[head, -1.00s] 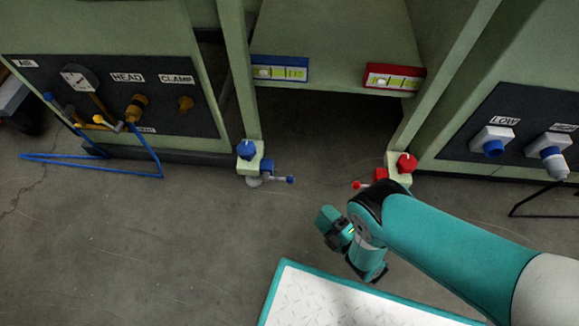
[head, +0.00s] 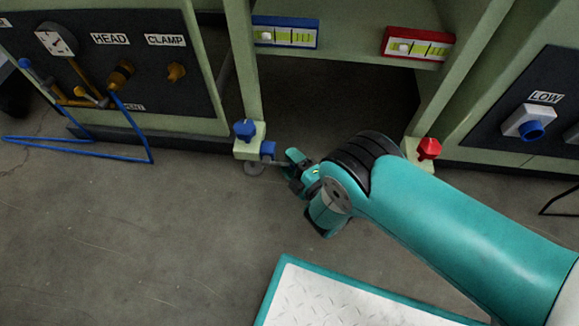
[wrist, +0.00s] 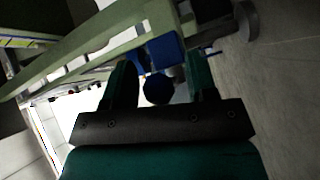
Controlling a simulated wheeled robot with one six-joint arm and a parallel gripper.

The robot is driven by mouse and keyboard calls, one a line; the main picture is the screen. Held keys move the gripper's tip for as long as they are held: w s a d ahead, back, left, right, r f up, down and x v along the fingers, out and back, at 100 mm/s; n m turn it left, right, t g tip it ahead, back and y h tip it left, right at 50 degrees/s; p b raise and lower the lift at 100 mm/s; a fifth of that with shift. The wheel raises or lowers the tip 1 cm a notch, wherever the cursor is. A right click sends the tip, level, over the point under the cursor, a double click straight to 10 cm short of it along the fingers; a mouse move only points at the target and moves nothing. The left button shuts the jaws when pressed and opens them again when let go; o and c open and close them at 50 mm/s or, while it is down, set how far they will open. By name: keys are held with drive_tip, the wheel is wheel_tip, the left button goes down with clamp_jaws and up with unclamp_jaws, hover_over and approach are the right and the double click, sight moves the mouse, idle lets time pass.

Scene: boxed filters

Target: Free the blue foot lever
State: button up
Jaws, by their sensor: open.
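The blue foot lever has a blue block (head: 268,149) on the left green foot, low by the floor; my gripper hides its rod end in the head view. In the wrist view the blue block (wrist: 165,50) is ahead of my fingers, and the lever's round dark blue knob (wrist: 158,88) shows between them. My gripper (head: 293,165) is at the right side of that foot. Its two fingers stand apart in the wrist view (wrist: 161,80), one on each side of the knob. I cannot tell whether either finger touches it.
A blue knob (head: 245,130) tops the left foot. Blue (head: 285,33) and red (head: 417,44) level gauges hang above. A teal-edged plate (head: 340,298) lies in front. Blue hose (head: 80,162) loops left.

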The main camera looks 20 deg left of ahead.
drive_tip(key=shift+w+a+b, duration=0.2)
drive_tip(key=shift+a+b, duration=0.05)
drive_tip(key=shift+b, duration=0.05)
drive_tip(key=shift+c, duration=0.4)
clamp_jaws()
drive_tip(key=shift+r, duration=0.1)
drive_tip(key=shift+r+p, duration=0.2)
drive_tip(key=shift+p, duration=0.7)
